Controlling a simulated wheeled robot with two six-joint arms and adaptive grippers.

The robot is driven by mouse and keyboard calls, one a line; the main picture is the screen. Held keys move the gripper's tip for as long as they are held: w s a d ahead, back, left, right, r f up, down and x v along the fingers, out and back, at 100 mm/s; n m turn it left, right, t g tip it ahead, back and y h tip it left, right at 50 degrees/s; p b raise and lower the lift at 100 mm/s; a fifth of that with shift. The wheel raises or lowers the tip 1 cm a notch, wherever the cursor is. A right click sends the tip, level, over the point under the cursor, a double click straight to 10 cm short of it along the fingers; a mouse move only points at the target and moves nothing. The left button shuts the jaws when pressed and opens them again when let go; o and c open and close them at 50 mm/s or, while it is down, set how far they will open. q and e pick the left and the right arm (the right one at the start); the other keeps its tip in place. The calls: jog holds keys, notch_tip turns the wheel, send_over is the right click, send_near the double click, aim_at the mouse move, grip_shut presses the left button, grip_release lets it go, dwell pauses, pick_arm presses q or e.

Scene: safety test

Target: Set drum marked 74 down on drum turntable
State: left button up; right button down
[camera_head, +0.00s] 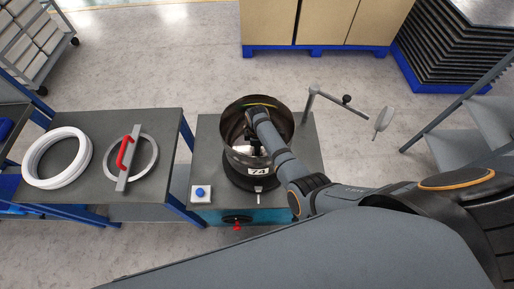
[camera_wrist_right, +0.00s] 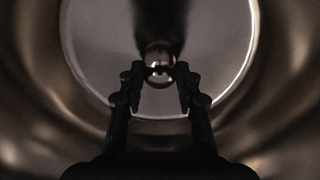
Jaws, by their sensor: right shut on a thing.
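The drum marked 74 (camera_head: 240,161) is a dark open-topped drum with a white number label, upright over the grey bench in the head view. My right arm reaches down into its open top. In the right wrist view my right gripper (camera_wrist_right: 160,70) is shut on a small round knob (camera_wrist_right: 159,52) in the middle of the drum's pale inner floor. The drum turntable is mostly hidden under the drum; a dark round edge (camera_head: 250,186) shows below it. I cannot tell whether the drum touches it. My left gripper is not in view.
On the bench are a blue button box (camera_head: 200,194) and a grey post with a jointed arm (camera_head: 325,97) at right. A left table holds white rings (camera_head: 57,157) and a ring-shaped lid with a red handle (camera_head: 127,152). Boxes on a blue pallet (camera_head: 318,48) stand behind.

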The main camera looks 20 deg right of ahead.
jog(key=shift+w+r, duration=0.1)
dwell(0.3)
jog(key=c, duration=1)
grip_release()
jog(key=shift+o, duration=0.8)
notch_tip(320, 180, up, 19)
jog(key=p, duration=0.9)
